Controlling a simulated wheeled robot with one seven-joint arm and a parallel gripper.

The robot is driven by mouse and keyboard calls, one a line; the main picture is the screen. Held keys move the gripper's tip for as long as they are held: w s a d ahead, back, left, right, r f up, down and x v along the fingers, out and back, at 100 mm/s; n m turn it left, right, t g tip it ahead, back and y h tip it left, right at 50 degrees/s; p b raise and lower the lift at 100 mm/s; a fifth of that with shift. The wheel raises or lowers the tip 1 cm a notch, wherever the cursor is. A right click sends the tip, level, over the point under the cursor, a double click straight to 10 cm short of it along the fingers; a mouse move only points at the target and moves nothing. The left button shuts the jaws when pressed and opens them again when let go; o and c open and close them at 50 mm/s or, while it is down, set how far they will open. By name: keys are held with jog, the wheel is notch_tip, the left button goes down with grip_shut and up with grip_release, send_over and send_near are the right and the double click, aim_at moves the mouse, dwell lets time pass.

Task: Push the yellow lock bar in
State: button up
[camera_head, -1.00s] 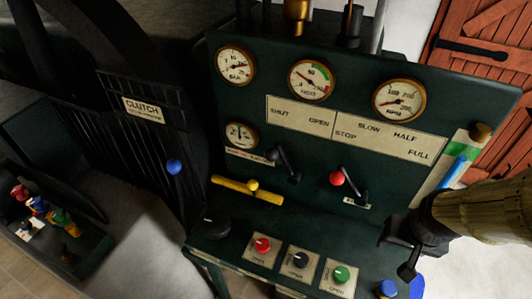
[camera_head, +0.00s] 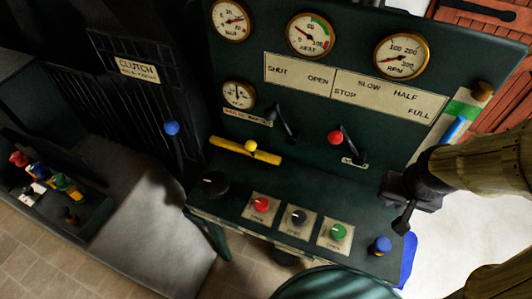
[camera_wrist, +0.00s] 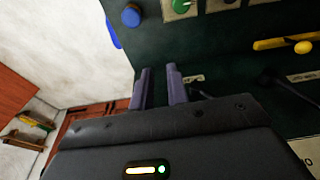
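The yellow lock bar (camera_head: 232,147) is a short flat bar with a round yellow knob. It lies across the lower left of the dark green panel, above the console ledge. It also shows at the upper right of the wrist view (camera_wrist: 270,44). My gripper (camera_head: 403,218) is at the right end of the console, well to the right of the bar and apart from it. In the wrist view its two fingers (camera_wrist: 158,84) stand apart with nothing between them, so it is open. How far the bar extends into its mount cannot be told.
A red-knobbed lever (camera_head: 336,138) and a dark lever (camera_head: 281,121) stick out right of the bar. Red (camera_head: 261,204), black (camera_head: 298,216) and green (camera_head: 338,231) knobs and a blue knob (camera_head: 381,245) stand on the ledge. A blue-knobbed clutch lever (camera_head: 171,128) is at left.

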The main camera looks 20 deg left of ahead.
jog(key=shift+w+a+f+b, duration=0.2)
jog(key=shift+w+f+b, duration=0.1)
jog(key=shift+f+b, duration=0.15)
grip_shut()
jog(key=w+a+f+t+y+b, duration=0.1)
jog(key=w+a+f+y+b, duration=0.1)
jog(key=w+a+f+b, duration=0.5)
jog(key=w+a+f+n+t+y+b, duration=0.1)
jog(key=w+a+f+y+b, duration=0.2)
jog(key=w+a+f+b, duration=0.5)
jog(key=shift+a+f+y+b, duration=0.35)
jog(key=shift+a+b, duration=2.7)
jog(key=shift+b, duration=2.7)
jog(key=shift+f, duration=0.1)
jog(key=b+x, duration=0.1)
jog(key=x, duration=0.8)
jog(key=shift+w+a+f, duration=0.15)
jog(key=shift+f, duration=0.15)
jog(key=a, duration=0.2)
jog(key=shift+a, duration=0.3)
jog(key=shift+w+a+p, duration=0.15)
jog(key=shift+a+p, duration=0.15)
jog(key=shift+a, duration=0.45)
